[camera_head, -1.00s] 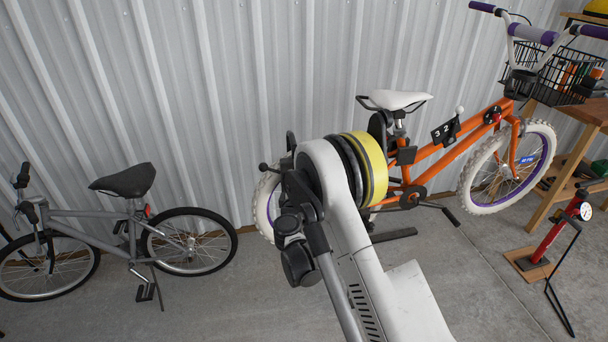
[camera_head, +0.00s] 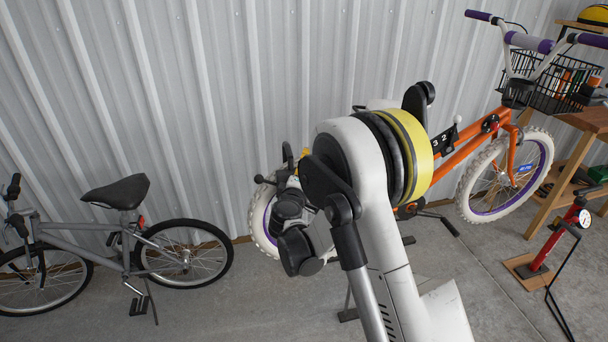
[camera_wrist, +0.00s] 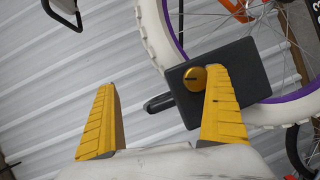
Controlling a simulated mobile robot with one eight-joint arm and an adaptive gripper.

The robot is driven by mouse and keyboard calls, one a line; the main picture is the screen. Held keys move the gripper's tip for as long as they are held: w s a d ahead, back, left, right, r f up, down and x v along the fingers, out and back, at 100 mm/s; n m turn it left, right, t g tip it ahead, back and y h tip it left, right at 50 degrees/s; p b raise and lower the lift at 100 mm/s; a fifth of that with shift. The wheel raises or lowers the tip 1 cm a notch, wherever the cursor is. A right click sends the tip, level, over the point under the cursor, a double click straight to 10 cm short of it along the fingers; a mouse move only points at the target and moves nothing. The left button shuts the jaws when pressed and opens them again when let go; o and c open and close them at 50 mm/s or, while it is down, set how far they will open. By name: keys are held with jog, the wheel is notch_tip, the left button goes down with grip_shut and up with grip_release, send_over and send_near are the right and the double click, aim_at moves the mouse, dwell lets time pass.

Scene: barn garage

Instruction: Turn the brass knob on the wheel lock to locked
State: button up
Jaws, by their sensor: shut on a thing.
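In the wrist view the wheel lock (camera_wrist: 250,66) is a dark rectangular block in front of the white tyre of a purple-rimmed wheel. Its round brass knob (camera_wrist: 194,79), with a dark slot or mark, is on the block's left part. A black rounded bar (camera_wrist: 159,103) sticks out to the left. My gripper (camera_wrist: 160,90) has two yellow ridged fingers, wide apart. The right finger overlaps the block just right of the knob; I cannot tell whether it touches. The left finger stands apart from the lock, with only wall behind it. In the head view my arm hides the lock.
The orange bicycle (camera_head: 462,152) stands along the corrugated wall (camera_head: 250,80). A grey bicycle (camera_head: 85,250) stands at left. A red floor pump (camera_head: 553,240) and wooden bench (camera_head: 560,180) are at right. The floor between the grey bicycle and my arm is clear.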

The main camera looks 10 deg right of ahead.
jog(key=s+r, duration=0.1)
jog(key=s+a+r, duration=0.1)
jog(key=s, duration=0.1)
jog(key=shift+r, duration=0.4)
jog(key=c, duration=0.6)
jog(key=shift+d+f+v, duration=0.1)
jog(key=shift+f+v, duration=0.05)
jog(key=shift+v, duration=1.6)
jog(key=shift+d+f+v, duration=0.1)
jog(key=shift+f+v, duration=0.1)
jog(key=shift+v, duration=1.6)
jog(key=shift+d+f+v, duration=0.1)
jog(key=shift+f+v, duration=0.05)
jog(key=shift+v, duration=1.6)
jog(key=shift+s, duration=0.15)
